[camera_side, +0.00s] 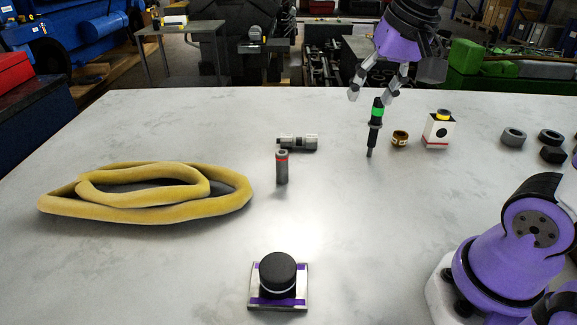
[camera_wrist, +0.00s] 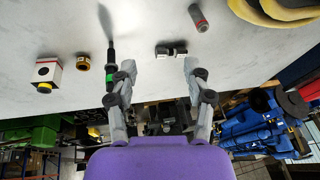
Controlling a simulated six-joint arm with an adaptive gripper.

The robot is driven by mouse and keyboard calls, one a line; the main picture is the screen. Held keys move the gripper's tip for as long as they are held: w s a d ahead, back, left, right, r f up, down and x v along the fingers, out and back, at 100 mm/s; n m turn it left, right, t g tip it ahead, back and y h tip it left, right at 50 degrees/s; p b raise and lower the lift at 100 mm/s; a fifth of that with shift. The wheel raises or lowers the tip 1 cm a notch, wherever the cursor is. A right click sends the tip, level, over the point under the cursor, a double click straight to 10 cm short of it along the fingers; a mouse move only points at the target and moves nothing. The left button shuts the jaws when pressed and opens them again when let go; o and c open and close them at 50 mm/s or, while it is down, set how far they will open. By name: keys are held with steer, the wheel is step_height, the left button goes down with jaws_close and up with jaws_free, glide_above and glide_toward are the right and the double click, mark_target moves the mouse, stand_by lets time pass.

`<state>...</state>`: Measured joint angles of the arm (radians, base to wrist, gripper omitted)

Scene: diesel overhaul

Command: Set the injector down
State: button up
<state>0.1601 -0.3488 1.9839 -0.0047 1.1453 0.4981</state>
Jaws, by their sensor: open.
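The injector (camera_side: 375,128) is a slim black part with a bright green band near its top. It is upright with a slight lean, its narrow tip down at the pale table; I cannot tell if the tip touches. My gripper (camera_side: 372,94) is open just above it, fingers spread. In the wrist view the injector (camera_wrist: 111,58) shows just left of the left finger, outside the gap of my gripper (camera_wrist: 159,66). The gap is empty. Whether that finger touches the injector is unclear.
A brass ring (camera_side: 400,138) and a white block with a yellow top (camera_side: 438,130) stand right of the injector. A grey cylinder (camera_side: 282,167) and a metal fitting (camera_side: 297,142) are left. A yellow hose loop (camera_side: 140,210) lies far left. The table's centre is clear.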

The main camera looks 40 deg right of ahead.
steer(key=s+a+f+n+t, duration=0.1)
steer(key=s+a+f+n, duration=0.3)
steer(key=n, duration=0.3)
steer(key=shift+s+f+y, duration=0.3)
steer(key=shift+s+f, duration=0.6)
